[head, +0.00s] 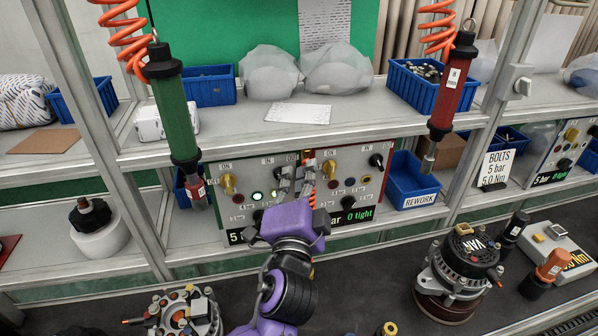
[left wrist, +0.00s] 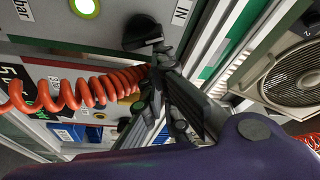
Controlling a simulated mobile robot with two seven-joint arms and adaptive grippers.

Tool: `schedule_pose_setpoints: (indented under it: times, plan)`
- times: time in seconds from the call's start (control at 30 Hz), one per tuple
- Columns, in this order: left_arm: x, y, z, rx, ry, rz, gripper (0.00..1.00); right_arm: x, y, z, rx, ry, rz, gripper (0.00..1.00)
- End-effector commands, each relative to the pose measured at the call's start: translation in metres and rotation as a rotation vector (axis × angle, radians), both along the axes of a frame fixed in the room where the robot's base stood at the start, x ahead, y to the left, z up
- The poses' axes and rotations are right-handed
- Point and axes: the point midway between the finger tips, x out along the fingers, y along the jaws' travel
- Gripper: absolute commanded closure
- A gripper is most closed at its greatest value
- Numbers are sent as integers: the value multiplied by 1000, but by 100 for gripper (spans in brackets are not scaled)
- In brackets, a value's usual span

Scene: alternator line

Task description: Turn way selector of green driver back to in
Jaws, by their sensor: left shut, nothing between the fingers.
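The green driver (head: 180,115) hangs on an orange coil at the left of the shelf. Its control panel (head: 245,172) below has a yellow knob (head: 228,184), a lit green lamp (head: 257,196) and labels reading IN and OUT. My right gripper is out of view.
The red driver (head: 450,90) hangs at the right above a blue REWORK bin (head: 412,185). A second panel with a black knob (head: 376,161) adjoins the first. An orange coil (left wrist: 75,97) passes close to the fingers. An alternator (head: 456,265) stands on the bench below.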

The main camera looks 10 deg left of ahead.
Motion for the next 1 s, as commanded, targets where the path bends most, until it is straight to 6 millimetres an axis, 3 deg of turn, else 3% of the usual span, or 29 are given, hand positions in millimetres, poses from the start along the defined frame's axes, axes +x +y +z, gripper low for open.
schedule_pose_setpoints:
  times: [0.17, 0.53, 1.0]
  plan:
    - [0, 0, 0, 0, -1, 0, 100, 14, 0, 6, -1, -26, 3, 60]
    - [-4, 9, -7, -75, -25, 3, 100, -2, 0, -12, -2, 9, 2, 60]
    - [-1, 12, -1, -74, -26, 9, 100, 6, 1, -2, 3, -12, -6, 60]
